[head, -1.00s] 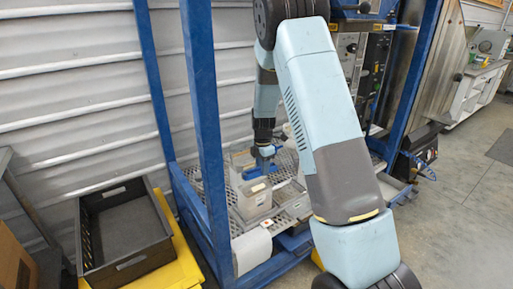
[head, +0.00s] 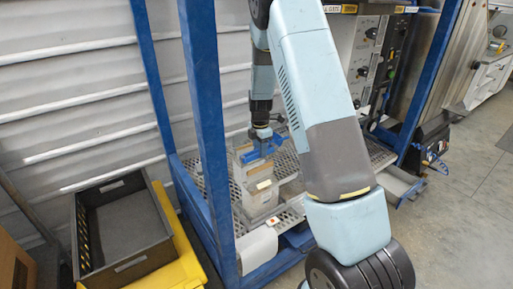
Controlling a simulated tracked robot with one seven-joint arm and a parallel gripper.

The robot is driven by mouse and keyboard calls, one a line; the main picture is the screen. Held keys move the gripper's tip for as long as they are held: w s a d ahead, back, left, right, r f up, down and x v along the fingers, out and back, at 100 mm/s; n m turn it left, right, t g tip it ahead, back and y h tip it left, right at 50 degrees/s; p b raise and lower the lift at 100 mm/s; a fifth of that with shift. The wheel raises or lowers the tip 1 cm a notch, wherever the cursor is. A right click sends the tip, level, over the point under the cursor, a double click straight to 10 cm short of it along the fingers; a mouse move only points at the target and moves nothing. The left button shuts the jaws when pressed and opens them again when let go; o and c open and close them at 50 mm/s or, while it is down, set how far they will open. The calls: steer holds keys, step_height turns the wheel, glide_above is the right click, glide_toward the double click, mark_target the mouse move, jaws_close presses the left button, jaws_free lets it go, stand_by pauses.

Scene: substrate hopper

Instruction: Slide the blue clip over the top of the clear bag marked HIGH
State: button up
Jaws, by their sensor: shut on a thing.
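My gripper (head: 262,137) points down and is shut on the blue clip (head: 264,149). The clip lies crosswise just above a pale bag (head: 258,196) that stands upright on a perforated metal shelf (head: 226,186). A small yellowish label (head: 264,184) shows on the bag's front, but its writing is too small to read. I cannot tell whether the clip touches the bag's top or hangs a little above it. My arm hides part of the shelf to the right.
Blue frame posts (head: 205,130) stand close left of the bag. A dark empty crate (head: 120,229) sits on a yellow base (head: 188,255) at the left. A control panel (head: 361,50) stands behind my arm. The floor (head: 450,215) at right is clear.

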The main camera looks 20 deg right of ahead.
mark_target(261, 167)
steer(key=shift+d+f, duration=0.25)
steer(key=shift+f, duration=3.75)
steer(key=shift+w+d, duration=0.1)
steer(key=shift+w, duration=0.1)
steer(key=o, duration=1.1)
steer(key=shift+o, duration=0.7)
steer(key=o, duration=0.4)
steer(key=shift+w, duration=0.1)
